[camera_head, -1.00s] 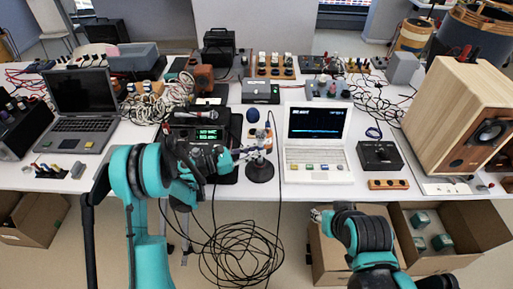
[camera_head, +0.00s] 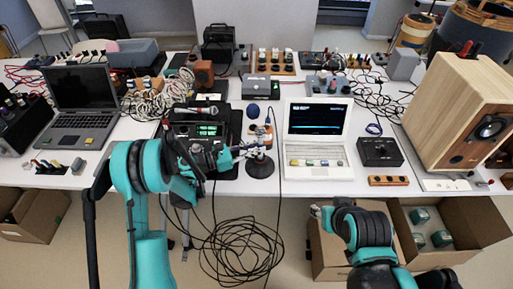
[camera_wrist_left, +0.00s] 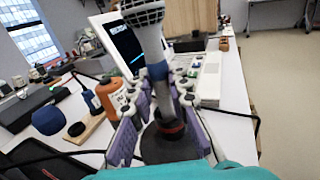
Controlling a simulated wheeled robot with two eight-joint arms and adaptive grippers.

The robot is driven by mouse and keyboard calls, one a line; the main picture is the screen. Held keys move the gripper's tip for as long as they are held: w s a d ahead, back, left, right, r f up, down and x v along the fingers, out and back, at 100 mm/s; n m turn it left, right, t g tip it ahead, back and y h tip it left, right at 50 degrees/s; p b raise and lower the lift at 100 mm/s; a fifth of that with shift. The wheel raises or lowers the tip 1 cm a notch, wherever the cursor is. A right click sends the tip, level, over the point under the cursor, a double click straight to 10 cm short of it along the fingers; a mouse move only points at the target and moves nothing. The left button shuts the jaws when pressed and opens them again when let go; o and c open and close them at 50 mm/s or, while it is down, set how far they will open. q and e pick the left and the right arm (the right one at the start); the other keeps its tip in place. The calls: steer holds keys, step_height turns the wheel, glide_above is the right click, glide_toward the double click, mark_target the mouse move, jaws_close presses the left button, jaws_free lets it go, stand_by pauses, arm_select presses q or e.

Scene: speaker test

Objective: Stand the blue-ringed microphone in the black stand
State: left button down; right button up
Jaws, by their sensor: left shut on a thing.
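The blue-ringed microphone (camera_wrist_left: 157,71) is upright, slightly tilted, in the left wrist view. Its silver mesh head (camera_wrist_left: 143,14) is at the top edge and its grey handle runs down between purple finger pads. My left gripper (camera_wrist_left: 160,112) is shut on the handle. The black stand (camera_wrist_left: 172,147), with a red band, is right below the handle; I cannot tell whether the handle's end is inside it. In the head view the round stand base (camera_head: 261,167) is on the table beside my left gripper (camera_head: 250,151). My right gripper (camera_head: 319,212) is in front of the table, its fingers unclear.
A white laptop (camera_head: 318,165) stands right of the stand. A black cable coil (camera_head: 240,250) hangs before the table edge.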

arm_select(q)
steer(key=shift+f, duration=0.5)
stand_by(0.4)
steer(key=c, duration=1.4)
jaws_free()
steer(key=shift+o, duration=0.2)
steer(key=v, duration=1.2)
steer(key=s+d+r+m+g+y, duration=0.1)
steer(key=s+d+r+m+y, duration=0.2)
steer(key=s+r+m+y, duration=0.45)
steer(key=s+a+m+y, duration=0.4)
steer(key=s+m, duration=0.3)
steer(key=s+a+m+t+y, duration=0.1)
steer(key=s+a+m+y, duration=0.3)
steer(key=s+m, duration=0.4)
steer(key=shift+s+y, duration=0.35)
steer(key=shift+y, duration=0.2)
